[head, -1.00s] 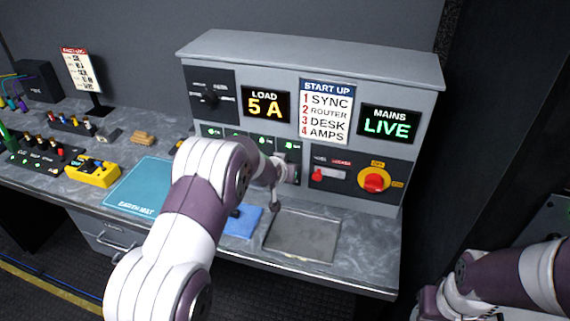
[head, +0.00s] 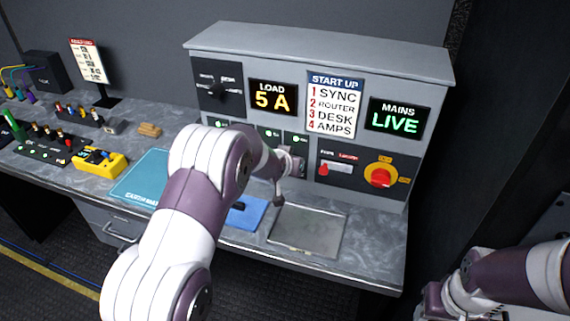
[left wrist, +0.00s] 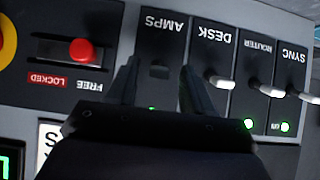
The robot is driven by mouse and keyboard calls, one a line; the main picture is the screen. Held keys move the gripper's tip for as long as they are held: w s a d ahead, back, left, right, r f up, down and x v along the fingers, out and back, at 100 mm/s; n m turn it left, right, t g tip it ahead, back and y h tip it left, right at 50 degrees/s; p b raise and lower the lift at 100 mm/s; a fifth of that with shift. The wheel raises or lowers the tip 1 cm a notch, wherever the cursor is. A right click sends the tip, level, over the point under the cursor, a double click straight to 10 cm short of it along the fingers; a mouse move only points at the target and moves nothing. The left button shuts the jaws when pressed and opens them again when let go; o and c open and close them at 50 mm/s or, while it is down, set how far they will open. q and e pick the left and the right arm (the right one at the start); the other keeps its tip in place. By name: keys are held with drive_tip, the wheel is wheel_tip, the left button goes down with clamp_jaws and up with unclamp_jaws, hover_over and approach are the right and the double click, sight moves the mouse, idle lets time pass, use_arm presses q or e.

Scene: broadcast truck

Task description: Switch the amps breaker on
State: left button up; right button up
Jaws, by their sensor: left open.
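The amps breaker (left wrist: 158,71) is the slot under the AMPS label in the left wrist view, where the panel appears upside down. My left gripper (left wrist: 160,72) is open, with one dark finger on each side of that slot. I cannot tell whether the fingers touch the panel, and the breaker's lever is hard to make out. A small green light shows between the fingers, partly hidden by the gripper. In the head view my left arm reaches the panel's lower middle and hides part of the breaker row.
White levers of the desk (left wrist: 218,82), router (left wrist: 268,90) and sync (left wrist: 309,97) breakers stand beside the amps slot. A red slider (left wrist: 82,50) lies on its other side. The red rotary switch (head: 381,177) is farther right. A grey tray (head: 308,230) lies below.

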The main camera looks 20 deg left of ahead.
use_arm(q)
drive_tip(key=v, duration=1)
drive_tip(key=shift+s+r+b, duration=0.15)
drive_tip(key=shift+s+b, duration=0.05)
drive_tip(key=shift+b, duration=0.1)
drive_tip(key=s+f+g, duration=0.3)
drive_tip(key=s+g, duration=0.1)
drive_tip(key=s, duration=0.9)
drive_tip(key=s+f+g, duration=0.3)
drive_tip(key=s+g, duration=0.2)
drive_tip(key=s, duration=0.8)
drive_tip(key=shift+s+d+f, duration=0.25)
drive_tip(key=shift+d+f, duration=0.1)
